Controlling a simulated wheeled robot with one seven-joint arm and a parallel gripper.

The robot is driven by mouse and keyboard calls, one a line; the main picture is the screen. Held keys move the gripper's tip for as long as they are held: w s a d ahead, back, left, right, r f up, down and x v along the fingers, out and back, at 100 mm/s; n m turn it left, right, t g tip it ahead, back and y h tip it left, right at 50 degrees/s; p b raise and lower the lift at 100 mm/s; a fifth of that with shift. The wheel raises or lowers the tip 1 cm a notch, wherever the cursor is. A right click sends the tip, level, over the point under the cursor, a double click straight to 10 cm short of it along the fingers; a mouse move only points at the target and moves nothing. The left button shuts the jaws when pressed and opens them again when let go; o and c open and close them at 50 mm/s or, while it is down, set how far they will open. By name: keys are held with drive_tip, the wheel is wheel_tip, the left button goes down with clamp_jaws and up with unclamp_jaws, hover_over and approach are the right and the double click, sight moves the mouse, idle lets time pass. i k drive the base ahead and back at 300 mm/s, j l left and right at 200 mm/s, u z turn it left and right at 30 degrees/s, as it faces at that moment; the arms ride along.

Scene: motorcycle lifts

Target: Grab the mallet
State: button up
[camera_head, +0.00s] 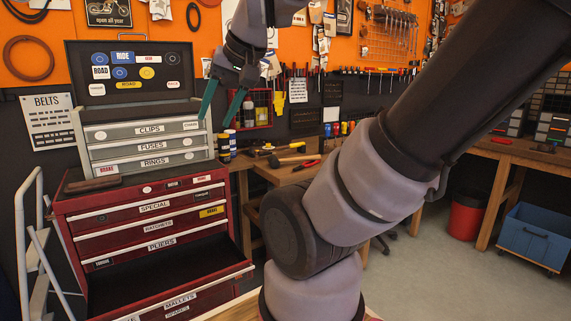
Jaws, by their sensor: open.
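What looks like the mallet (294,160), with a dark head at its left end and a light wooden handle, lies on the wooden workbench behind my arm. My gripper (216,121) hangs at the upper middle-left, its two teal fingers pointing down and spread apart with nothing between them. It shows above and to the left of the mallet, in front of the right side of the grey drawer box.
A grey drawer box (147,141) with an open lid stands on the cabinet. Other hand tools (306,165) lie near the mallet. A white stepladder (35,240) stands left. A red bin (466,216) and a blue crate (538,237) are at right, with clear floor before them.

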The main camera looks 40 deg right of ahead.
sight(274, 163)
drive_tip(key=i+l+u, duration=0.4)
drive_tip(key=l, duration=1.3)
drive_tip(key=l+u, duration=0.35)
drive_tip(key=l, duration=1.4)
drive_tip(key=k+l+u, duration=0.1)
drive_tip(key=l+u, duration=0.3)
drive_tip(key=l, duration=1.35)
